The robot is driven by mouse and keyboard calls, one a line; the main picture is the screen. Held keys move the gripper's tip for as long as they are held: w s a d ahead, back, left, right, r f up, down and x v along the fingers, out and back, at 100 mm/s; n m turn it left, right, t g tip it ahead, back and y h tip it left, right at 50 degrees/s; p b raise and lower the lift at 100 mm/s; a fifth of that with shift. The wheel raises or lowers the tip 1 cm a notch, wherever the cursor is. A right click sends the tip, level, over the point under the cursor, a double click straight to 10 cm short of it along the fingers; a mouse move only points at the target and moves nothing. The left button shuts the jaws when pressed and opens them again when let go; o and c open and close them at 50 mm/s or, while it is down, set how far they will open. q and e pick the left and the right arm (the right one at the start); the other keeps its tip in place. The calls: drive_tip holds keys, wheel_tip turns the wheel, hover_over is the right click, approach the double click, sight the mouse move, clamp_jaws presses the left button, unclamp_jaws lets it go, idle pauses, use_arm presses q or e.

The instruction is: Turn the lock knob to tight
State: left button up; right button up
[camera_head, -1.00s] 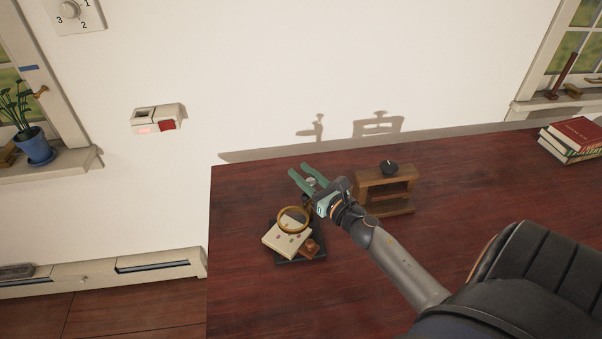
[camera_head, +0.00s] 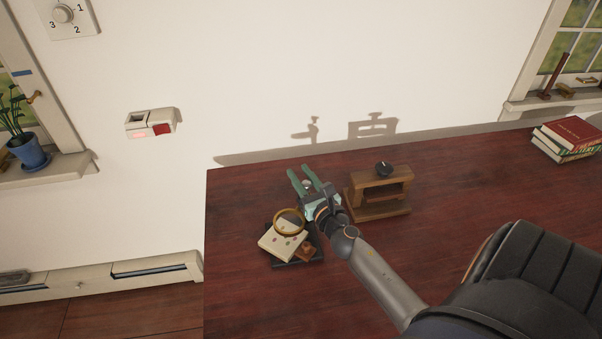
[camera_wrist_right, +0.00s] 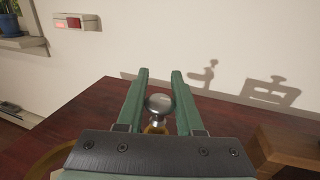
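A round silver knob (camera_wrist_right: 160,103) on a brass-coloured stem shows in the right wrist view, between the two green fingers of my right gripper (camera_wrist_right: 160,72). The fingers are apart, one on each side of it; I cannot tell whether either touches it. In the head view my right gripper (camera_head: 299,170) points to the back of the table, and the silver knob (camera_head: 307,183) shows small between its fingers. A brass ring magnifier (camera_head: 289,222) stands close in front of the gripper. No tight mark is readable. My left gripper is not in view.
A pale card (camera_head: 280,243) lies under the magnifier. Books (camera_head: 566,138) lie at the right. The dark red table (camera_head: 245,190) is clear at back left.

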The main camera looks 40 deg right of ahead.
drive_tip(key=o, duration=0.4)
drive_tip(key=b+v, duration=0.3)
drive_tip(key=v, duration=0.9)
drive_tip(key=shift+s, duration=0.25)
drive_tip(key=shift+s, duration=0.1)
